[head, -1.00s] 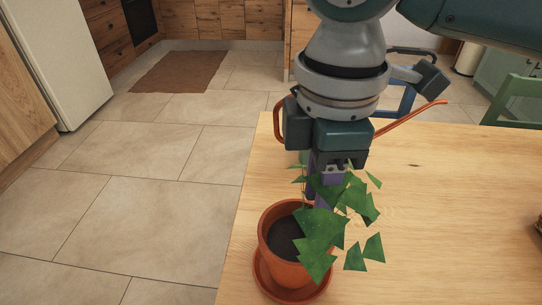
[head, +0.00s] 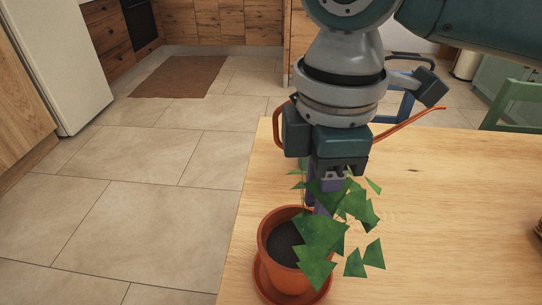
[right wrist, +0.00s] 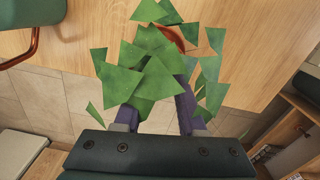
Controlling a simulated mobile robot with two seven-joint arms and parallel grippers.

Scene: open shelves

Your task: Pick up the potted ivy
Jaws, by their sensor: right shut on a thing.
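The potted ivy (head: 318,238) has green angular leaves and stands in a terracotta pot (head: 276,268) with dark soil, on a terracotta saucer near the left edge of the wooden table. My right gripper (head: 322,205) comes down from above at the far side of the pot, with its purple fingers among the leaves. It is shut on the plant; the leaves hide the exact contact. In the right wrist view the leaves (right wrist: 150,70) cover most of the fingers, and a bit of the pot's rim (right wrist: 173,36) shows behind. My left gripper is not in view.
The wooden table (head: 450,220) is mostly clear to the right. An orange-handled watering can, partly hidden by my arm, shows its spout (head: 412,122) behind the gripper. A blue chair and a green chair (head: 510,105) stand at the back. Tiled floor (head: 130,220) lies left.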

